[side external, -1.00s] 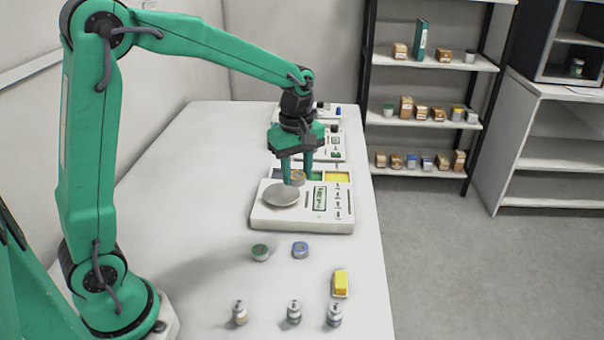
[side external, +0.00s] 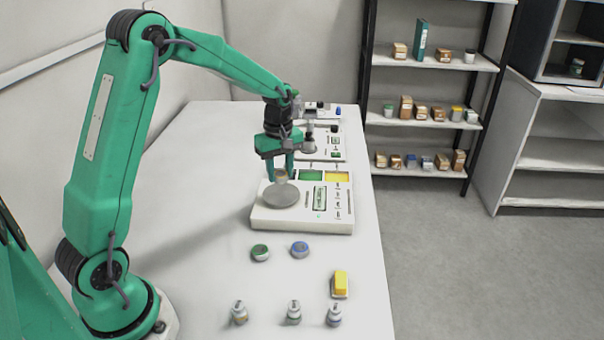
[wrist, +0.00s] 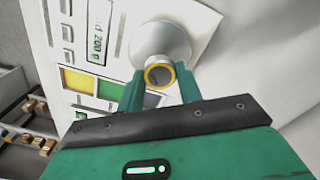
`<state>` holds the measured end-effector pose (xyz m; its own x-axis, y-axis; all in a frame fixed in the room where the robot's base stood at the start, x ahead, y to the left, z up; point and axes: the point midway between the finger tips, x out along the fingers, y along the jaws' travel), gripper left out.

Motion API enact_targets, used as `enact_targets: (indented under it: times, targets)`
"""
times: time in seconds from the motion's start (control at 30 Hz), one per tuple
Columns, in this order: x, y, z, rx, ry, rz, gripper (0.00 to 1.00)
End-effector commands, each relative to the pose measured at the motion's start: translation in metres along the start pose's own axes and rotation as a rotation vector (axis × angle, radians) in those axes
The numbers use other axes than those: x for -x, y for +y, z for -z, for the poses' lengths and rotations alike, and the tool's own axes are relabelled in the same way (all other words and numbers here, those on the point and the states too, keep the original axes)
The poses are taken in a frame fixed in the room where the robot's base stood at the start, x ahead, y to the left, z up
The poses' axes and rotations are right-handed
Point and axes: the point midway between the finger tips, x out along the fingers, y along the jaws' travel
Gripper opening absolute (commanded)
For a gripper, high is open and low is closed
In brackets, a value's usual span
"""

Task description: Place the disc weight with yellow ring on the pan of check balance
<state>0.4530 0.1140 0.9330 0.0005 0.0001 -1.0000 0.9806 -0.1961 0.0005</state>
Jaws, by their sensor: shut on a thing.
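My gripper (side external: 280,172) is shut on the disc weight with the yellow ring (wrist: 159,75). In the wrist view the weight sits between the two green fingers, its yellow ring facing the camera. In the side view the weight (side external: 281,175) is at the fingertips, over the back part of the round grey pan (side external: 281,197) of the nearest white balance (side external: 275,220). I cannot tell for sure whether the weight touches the pan. The pan also shows behind the weight in the wrist view (wrist: 160,42).
A green-topped disc (side external: 260,252) and a blue-ringed disc (side external: 300,249) lie in front of the balance. A yellow block (side external: 340,284) and several small bottle-shaped weights (side external: 294,313) stand nearer. Another balance (side external: 330,146) stands behind. The table's left side is clear.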

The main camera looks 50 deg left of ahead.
Motion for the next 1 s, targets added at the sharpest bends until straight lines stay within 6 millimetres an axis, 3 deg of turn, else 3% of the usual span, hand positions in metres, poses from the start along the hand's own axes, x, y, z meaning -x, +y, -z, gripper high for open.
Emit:
enact_targets:
  times: [0.43,0.93,0.97,1.0]
  targets:
    - [-0.036,-0.001,-0.001,0.001,-0.001,0.002,0.07]
    - [-0.043,0.0,-0.001,0.001,0.0,0.001,0.07]
    - [-0.043,-0.001,-0.001,0.001,-0.001,0.001,0.39]
    - [-0.043,-0.001,-0.001,0.001,-0.001,0.001,0.47]
